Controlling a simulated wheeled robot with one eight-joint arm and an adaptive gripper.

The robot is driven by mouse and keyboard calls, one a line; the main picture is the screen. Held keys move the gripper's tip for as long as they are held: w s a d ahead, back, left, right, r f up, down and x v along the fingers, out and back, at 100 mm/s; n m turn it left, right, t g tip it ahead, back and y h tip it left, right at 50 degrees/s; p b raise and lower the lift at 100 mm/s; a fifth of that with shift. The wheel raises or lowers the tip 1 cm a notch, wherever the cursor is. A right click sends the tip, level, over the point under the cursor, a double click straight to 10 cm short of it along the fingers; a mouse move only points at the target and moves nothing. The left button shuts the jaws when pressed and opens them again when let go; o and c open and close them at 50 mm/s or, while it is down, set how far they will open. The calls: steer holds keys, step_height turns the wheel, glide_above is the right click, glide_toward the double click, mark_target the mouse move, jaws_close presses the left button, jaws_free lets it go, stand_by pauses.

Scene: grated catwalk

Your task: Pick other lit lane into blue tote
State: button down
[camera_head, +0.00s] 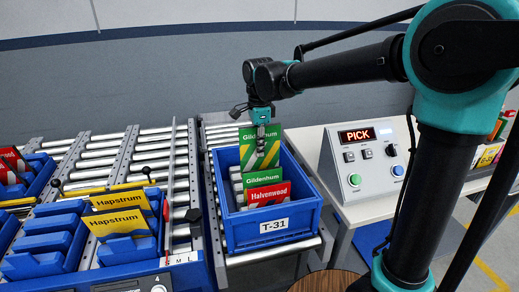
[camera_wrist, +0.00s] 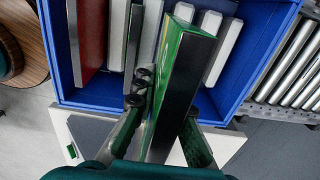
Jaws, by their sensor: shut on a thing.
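My gripper (camera_head: 261,134) is shut on a green Gildentum packet (camera_head: 259,152) with a yellow diagonal pattern. It holds the packet upright above the blue tote (camera_head: 270,226), labelled T-31. In the wrist view my gripper (camera_wrist: 164,102) has its fingers on both sides of the packet (camera_wrist: 176,84), which shows edge-on over the blue tote (camera_wrist: 85,98). Another green Gildentum packet (camera_head: 262,178) and a red Halvenwood packet (camera_head: 268,195) stand in the tote. Yellow Hapstrum packets (camera_head: 118,223) stand in a blue lane bin at the left. I cannot tell which lane is lit.
A control box (camera_head: 363,160) with a display reading PICK stands on the white table right of the tote. Roller conveyors (camera_head: 98,160) run behind and left of it. Red packets (camera_head: 12,165) stand at the far left. Grey-white dividers (camera_wrist: 232,38) line the tote.

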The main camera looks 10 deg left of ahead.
mark_target(258, 162)
steer(key=shift+f, duration=2.75)
steer(key=shift+s+a+f, duration=0.1)
steer(key=shift+f, duration=4.1)
steer(key=c, duration=1.1)
jaws_free()
steer(key=shift+r, duration=3.95)
steer(key=shift+a, duration=0.1)
